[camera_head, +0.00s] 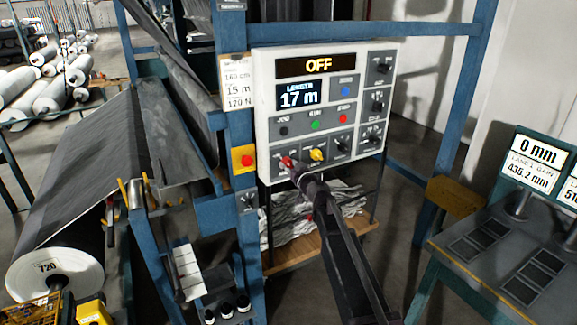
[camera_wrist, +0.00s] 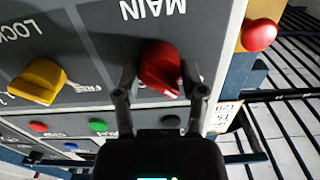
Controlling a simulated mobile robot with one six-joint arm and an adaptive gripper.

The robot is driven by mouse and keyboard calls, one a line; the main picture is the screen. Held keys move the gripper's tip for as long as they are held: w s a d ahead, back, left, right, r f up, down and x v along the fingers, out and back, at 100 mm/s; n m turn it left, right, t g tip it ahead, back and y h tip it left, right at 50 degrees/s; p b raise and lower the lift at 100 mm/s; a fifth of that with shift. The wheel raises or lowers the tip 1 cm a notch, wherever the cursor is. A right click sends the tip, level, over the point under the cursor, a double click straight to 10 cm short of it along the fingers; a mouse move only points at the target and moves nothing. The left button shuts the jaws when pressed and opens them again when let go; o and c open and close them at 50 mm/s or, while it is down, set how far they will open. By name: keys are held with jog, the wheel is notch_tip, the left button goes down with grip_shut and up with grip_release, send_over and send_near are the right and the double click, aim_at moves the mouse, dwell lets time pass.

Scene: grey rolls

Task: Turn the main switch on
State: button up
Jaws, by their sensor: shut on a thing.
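In the head view the red knob (camera_head: 287,161) shows at the panel's lower left, partly hidden by my gripper (camera_head: 296,171). The display (camera_head: 318,65) at the top of the panel reads OFF.
A yellow lock knob (camera_head: 316,155) is beside the main switch. Red, green and black buttons (camera_head: 315,125) are above it in the head view. A red emergency button (camera_head: 247,161) is on the blue post to the left. A fabric roll (camera_head: 55,272) lies further left.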

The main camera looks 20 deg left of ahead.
jog(key=m, duration=0.8)
jog(key=shift+m, duration=0.3)
jog(key=m, duration=0.4)
jog(key=shift+m, duration=2.3)
jog(key=o, duration=1.2)
jog(key=shift+c, duration=0.2)
jog(key=v, duration=1.2)
